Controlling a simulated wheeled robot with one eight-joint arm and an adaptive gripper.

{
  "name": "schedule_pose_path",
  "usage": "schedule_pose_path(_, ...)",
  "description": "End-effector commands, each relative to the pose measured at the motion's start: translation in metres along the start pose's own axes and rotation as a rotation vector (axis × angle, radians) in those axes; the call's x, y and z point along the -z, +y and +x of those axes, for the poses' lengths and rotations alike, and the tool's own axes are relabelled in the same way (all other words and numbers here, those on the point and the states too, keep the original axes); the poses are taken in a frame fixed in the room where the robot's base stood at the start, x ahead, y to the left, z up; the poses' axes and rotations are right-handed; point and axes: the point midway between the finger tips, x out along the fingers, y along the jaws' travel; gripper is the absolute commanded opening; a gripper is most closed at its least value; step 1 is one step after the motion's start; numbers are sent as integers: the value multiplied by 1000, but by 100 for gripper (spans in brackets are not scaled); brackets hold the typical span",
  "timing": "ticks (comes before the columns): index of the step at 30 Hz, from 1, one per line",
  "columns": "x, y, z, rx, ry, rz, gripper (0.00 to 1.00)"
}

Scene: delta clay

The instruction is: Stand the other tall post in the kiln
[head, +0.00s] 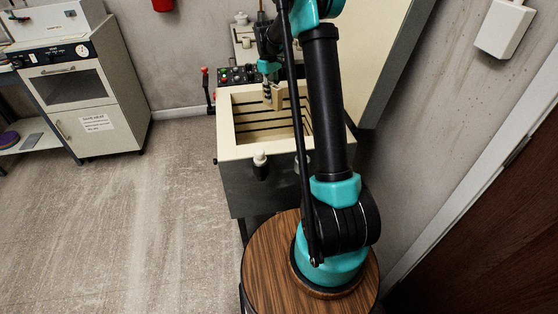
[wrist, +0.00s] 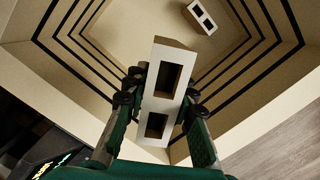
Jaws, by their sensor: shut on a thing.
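My gripper (wrist: 158,92) is shut on a tall cream post (wrist: 170,52), whose end with two square holes faces the wrist camera. The held post is over the kiln's opening; its lower end and any contact with the floor are hidden in the wrist view. In the head view my gripper (head: 267,84) is above the open kiln (head: 241,153), with the pale post (head: 276,97) beneath it. A second post (wrist: 203,17) with two holes is on the kiln floor toward the far side in the wrist view, apart from the held one. It appears upright.
The kiln lid (head: 385,50) stands open at right. A control panel (head: 238,75) is behind the kiln. A white oven-like cabinet (head: 80,95) stands at left; the floor between is clear.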

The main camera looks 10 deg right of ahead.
Motion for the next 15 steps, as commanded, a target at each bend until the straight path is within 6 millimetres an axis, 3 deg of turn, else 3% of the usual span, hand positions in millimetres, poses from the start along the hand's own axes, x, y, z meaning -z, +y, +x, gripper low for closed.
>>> schedule_pose_path(9, 37, 2, 45, -84, 1, -682, 0)
schedule_pose_path(15, 49, 1, 60, -113, 1, -920, 0)
